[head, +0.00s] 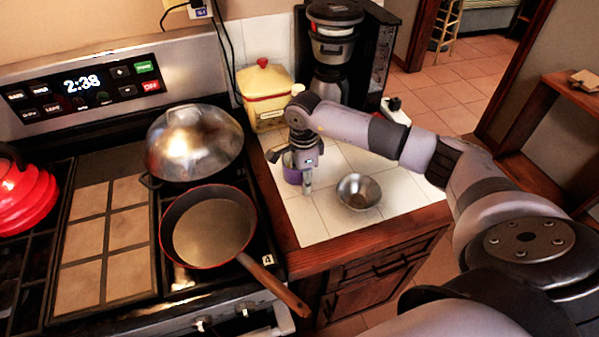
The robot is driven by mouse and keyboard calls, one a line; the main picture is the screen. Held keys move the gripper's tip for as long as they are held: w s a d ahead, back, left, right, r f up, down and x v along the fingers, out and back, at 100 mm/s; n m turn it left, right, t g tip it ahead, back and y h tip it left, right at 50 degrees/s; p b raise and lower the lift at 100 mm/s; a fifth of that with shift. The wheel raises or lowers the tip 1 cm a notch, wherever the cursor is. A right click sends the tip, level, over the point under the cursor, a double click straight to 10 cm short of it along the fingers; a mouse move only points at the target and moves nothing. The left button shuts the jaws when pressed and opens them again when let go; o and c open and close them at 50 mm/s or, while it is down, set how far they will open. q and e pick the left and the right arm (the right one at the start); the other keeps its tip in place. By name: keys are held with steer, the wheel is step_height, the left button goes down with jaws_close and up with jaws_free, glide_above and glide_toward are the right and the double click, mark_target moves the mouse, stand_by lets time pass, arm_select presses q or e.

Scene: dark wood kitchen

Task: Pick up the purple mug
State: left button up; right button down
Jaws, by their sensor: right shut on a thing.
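The purple mug (292,174) stands on the white tiled counter, near its left edge beside the stove. My right gripper (297,180) reaches down over it from above and is shut on it. The gripper and wrist hide much of the mug, so only part of its purple side and pale rim show. I cannot tell whether the mug touches the counter. My left gripper is not in view.
A metal bowl (358,191) sits right of the mug. A yellow canister (265,92) and a coffee maker (333,50) stand behind. On the stove are a frying pan (213,232), its handle toward the counter, a domed lid (194,140) and a red kettle (25,195).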

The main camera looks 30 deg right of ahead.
steer(key=shift+r, duration=0.2)
steer(key=shift+r+b, duration=0.4)
steer(key=shift+r, duration=0.8)
step_height(320, 180, up, 17)
steer(key=b, duration=0.3)
steer(key=shift+r, duration=0.1)
